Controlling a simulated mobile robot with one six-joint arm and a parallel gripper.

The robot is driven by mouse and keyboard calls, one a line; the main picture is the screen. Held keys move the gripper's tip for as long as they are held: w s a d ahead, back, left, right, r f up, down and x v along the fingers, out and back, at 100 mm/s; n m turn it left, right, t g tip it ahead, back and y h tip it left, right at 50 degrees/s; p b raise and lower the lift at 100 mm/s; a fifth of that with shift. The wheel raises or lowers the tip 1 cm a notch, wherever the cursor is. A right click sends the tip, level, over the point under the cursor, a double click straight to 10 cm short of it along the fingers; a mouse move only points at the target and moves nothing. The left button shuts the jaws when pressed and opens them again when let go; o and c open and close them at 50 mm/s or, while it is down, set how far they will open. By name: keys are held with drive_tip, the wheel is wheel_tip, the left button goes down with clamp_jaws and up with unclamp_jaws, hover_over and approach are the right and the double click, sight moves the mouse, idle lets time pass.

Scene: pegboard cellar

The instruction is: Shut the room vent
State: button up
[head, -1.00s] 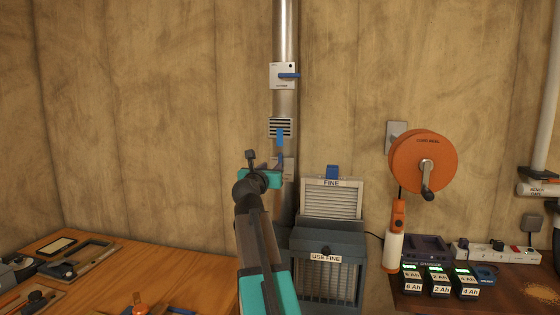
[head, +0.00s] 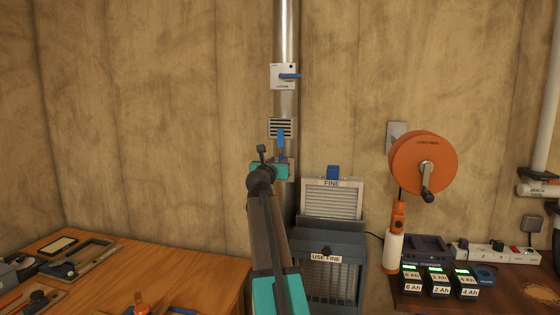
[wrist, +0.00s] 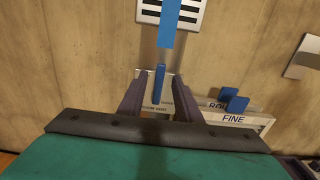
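A pale plate (wrist: 153,108) with an upright blue lever (wrist: 160,83) is mounted on the metal duct. Its small print is hard to read. Above it is a slatted vent grille (head: 269,126), with a blue strip (wrist: 170,25) hanging down over its slats. My gripper (wrist: 158,88) is open, its two dark fingers to the left and right of the blue lever in the wrist view. I cannot tell if either finger touches the lever. In the head view, my gripper (head: 282,163) hides most of the plate.
A second white plate with a blue handle (head: 289,76) is higher on the duct. A filter box (head: 328,250) with a FINE panel (head: 331,200) stands right of my arm. An orange reel (head: 420,160) hangs farther right. A wooden bench (head: 130,275) is at left.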

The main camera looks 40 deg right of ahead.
drive_tip(key=shift+x, duration=1.45)
drive_tip(key=shift+c, duration=0.4)
clamp_jaws()
